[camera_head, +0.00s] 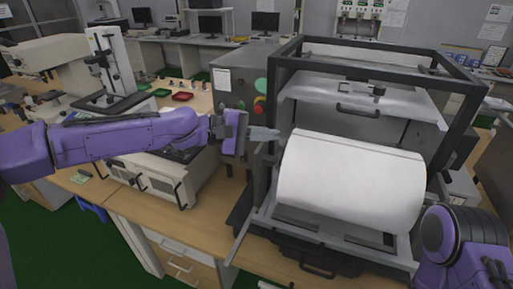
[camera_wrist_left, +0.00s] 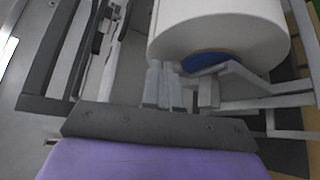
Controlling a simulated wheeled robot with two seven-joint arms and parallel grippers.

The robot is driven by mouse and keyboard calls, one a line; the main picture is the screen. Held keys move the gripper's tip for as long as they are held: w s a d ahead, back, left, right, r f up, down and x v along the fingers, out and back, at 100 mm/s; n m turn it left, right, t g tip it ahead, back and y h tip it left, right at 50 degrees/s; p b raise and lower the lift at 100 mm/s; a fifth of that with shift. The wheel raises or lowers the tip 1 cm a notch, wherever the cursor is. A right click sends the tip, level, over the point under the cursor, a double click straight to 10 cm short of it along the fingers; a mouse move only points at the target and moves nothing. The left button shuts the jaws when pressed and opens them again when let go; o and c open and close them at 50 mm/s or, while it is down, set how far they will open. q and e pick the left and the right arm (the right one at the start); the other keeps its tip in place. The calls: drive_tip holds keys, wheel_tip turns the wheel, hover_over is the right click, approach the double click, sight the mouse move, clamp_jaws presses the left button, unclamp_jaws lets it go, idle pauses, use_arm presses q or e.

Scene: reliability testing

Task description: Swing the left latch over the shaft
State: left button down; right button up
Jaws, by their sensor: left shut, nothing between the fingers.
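A large white roll (camera_head: 350,178) lies across the front of the black-framed machine; its near end with a blue core (camera_wrist_left: 205,62) shows in the left wrist view. My left gripper (camera_head: 276,134) is at the roll's left end, its pale fingers together and empty. In the left wrist view the fingertips (camera_wrist_left: 163,68) are just beside the core, close to a grey block and bars (camera_wrist_left: 208,93) that look like the left latch. Whether they touch cannot be told. The shaft itself is hidden. My right arm shows at lower right, its gripper out of view.
The black frame (camera_head: 378,70) stands around and behind the roll, with a grey cover (camera_head: 330,95) and handle above it. A grey control box (camera_head: 235,85) with buttons stands close behind my left gripper. The wooden bench (camera_head: 150,207) holds other equipment at left.

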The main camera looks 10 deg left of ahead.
use_arm(q)
drive_tip(key=a+r+p, duration=0.1)
drive_tip(key=a+r, duration=0.6)
drive_tip(key=a, duration=0.4)
drive_tip(key=shift+a+r, duration=0.35)
